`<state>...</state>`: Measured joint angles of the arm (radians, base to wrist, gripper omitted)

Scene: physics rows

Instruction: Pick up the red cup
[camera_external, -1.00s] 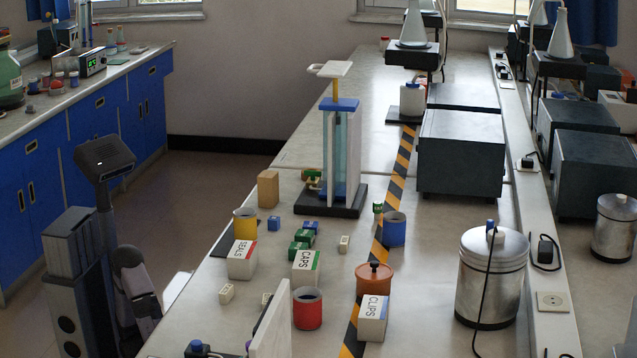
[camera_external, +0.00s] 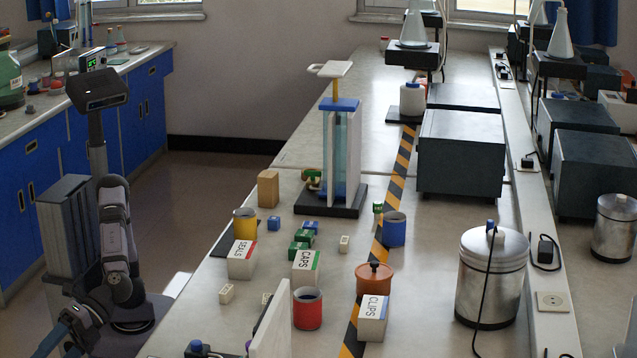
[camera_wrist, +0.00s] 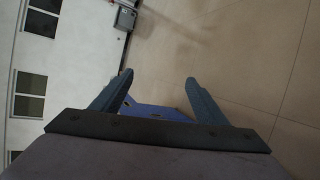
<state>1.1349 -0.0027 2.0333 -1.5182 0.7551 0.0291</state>
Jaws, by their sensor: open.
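The red cup (camera_external: 307,309) stands upright on the near part of the bench, left of the box marked CLIPS (camera_external: 373,318). Its dark opening faces up. My arm is at the left, beside the bench, with its lower end near the bottom left corner of the external view. My gripper shows in the wrist view (camera_wrist: 160,95); its two fingers are apart with nothing between them. The wrist view shows floor, a wall with windows and a blue surface beyond the fingers, and no cup.
A white upright panel (camera_external: 271,325) stands just left of the cup. The CAPS box (camera_external: 305,268) is behind it, and an orange lidded pot (camera_external: 374,279) is to its right. A metal canister (camera_external: 491,280) stands farther right. Small blocks (camera_external: 301,240) lie behind the boxes.

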